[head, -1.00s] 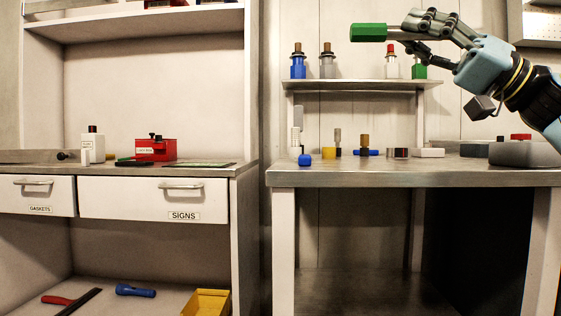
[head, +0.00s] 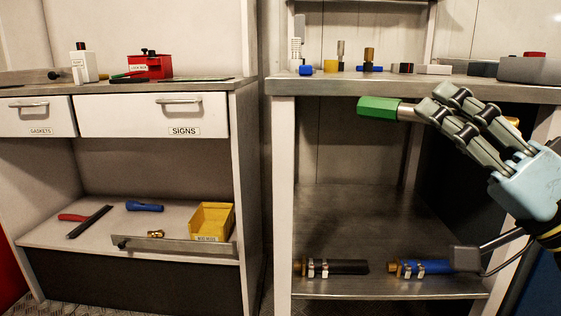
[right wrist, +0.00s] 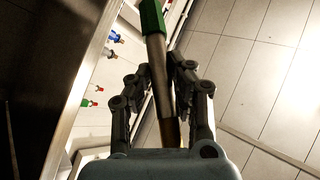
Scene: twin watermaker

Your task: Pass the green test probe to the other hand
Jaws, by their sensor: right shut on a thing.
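The green test probe (head: 379,107) has a green hexagonal end and a metal shaft. My right gripper (head: 428,110) is shut on its shaft, and the green end sticks out to the left in the head view. It is held in front of the right bench, just below the bench top's edge. In the right wrist view the probe's green end (right wrist: 152,16) points up the picture, and its shaft passes between the fingers of the right gripper (right wrist: 160,82). My left gripper is not in view.
The right bench top (head: 340,88) bears several small parts. Its lower shelf (head: 355,225) holds a black and a blue cylinder (head: 425,267). On the left, a cabinet has drawers (head: 152,116) and a low shelf with a yellow bin (head: 212,221). The gap between is narrow.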

